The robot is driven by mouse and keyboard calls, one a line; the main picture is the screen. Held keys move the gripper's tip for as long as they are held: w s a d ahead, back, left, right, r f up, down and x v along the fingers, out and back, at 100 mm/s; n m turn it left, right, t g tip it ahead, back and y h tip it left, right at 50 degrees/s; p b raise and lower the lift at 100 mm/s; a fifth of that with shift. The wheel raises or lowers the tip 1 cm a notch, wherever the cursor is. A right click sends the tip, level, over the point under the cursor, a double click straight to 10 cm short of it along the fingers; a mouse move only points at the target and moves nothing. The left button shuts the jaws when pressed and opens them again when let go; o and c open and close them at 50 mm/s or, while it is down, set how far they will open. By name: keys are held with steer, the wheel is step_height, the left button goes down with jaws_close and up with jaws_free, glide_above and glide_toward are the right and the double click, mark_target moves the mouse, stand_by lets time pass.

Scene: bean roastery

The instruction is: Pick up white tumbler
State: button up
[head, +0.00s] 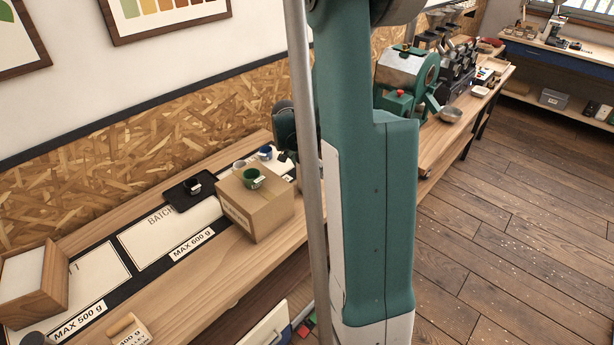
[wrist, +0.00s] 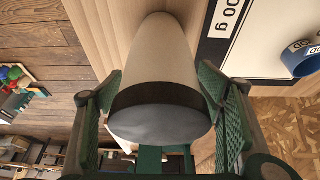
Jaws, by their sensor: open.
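The white tumbler (wrist: 165,50) fills the middle of the wrist view, with a cream body and a wide dark end (wrist: 158,108) nearest the camera. My gripper (wrist: 160,82) is open, with one green-padded finger on either side of it. Gaps show beside the tumbler, most clearly on the right; I cannot tell whether either pad touches it. In the head view my arm hides the fingertips, and I cannot make out this tumbler there.
A cardboard box (head: 268,210) stands on the bench with a green cup (head: 251,180) on top. Behind it are a white cup (head: 239,164) and a blue cup (head: 265,153). A blue cup (wrist: 302,62) also shows right of the tumbler in the wrist view. A dark tray (head: 180,195) lies left of the box.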

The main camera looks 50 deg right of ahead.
steer(key=shift+d+f, duration=0.1)
steer(key=shift+f, duration=0.2)
stand_by(0.4)
steer(key=c, duration=1.1)
